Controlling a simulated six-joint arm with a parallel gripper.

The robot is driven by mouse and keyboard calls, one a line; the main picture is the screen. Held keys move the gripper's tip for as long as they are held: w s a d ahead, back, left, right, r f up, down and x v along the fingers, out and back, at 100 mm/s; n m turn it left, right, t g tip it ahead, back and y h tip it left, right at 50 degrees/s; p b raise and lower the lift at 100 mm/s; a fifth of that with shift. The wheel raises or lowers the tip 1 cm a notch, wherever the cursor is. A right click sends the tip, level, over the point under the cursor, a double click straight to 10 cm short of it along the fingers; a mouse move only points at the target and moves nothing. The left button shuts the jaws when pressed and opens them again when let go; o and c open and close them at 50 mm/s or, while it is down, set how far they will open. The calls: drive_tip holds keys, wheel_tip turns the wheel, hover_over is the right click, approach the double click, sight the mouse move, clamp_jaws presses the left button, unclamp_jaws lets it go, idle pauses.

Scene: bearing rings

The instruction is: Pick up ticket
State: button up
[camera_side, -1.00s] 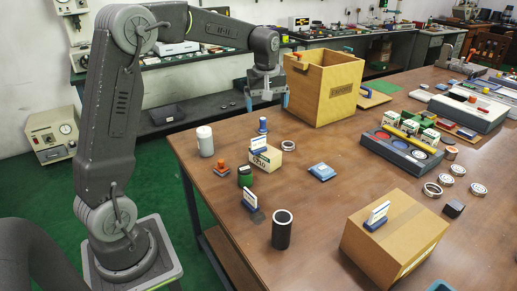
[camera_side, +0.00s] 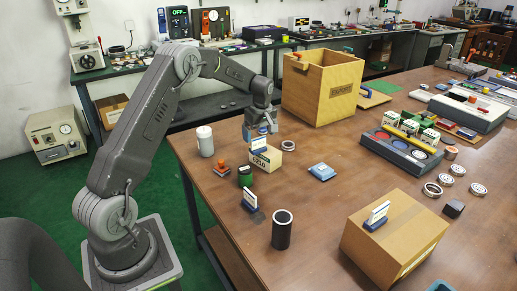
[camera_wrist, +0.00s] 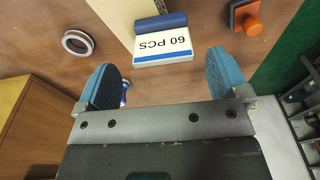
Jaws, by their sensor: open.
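A ticket (camera_side: 259,144), a white card with a blue stripe in a blue holder, stands on a small tan box (camera_side: 266,161) near the table's left side. In the wrist view, the ticket (camera_wrist: 163,48) reads "60 PCS" upside down, with its blue holder (camera_wrist: 160,22) behind. Similar tickets stand on the table (camera_side: 250,198) and on the large cardboard box (camera_side: 377,214). My gripper (camera_side: 262,129) is open and empty, just behind the small box. In the wrist view, my gripper's blue fingertips (camera_wrist: 164,78) are spread wide, with the ticket beyond them, not between the pads.
A metal ring (camera_side: 288,145) lies right of the small box. A wooden bin (camera_side: 322,88) stands behind it. An orange-topped stamp (camera_side: 221,168), a green-and-black item (camera_side: 245,175), a white cylinder (camera_side: 205,140) and a black cylinder (camera_side: 282,229) stand nearby. A blue packet (camera_side: 321,171) lies right.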

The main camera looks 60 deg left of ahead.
sight(258, 147)
drive_tip(key=shift+s+a+f, duration=0.1)
drive_tip(key=shift+s+f, duration=0.05)
drive_tip(key=shift+f, duration=2.5)
drive_tip(key=shift+c, duration=0.3)
drive_tip(key=c, duration=1)
drive_tip(key=shift+c, duration=0.2)
drive_tip(key=shift+r, duration=0.15)
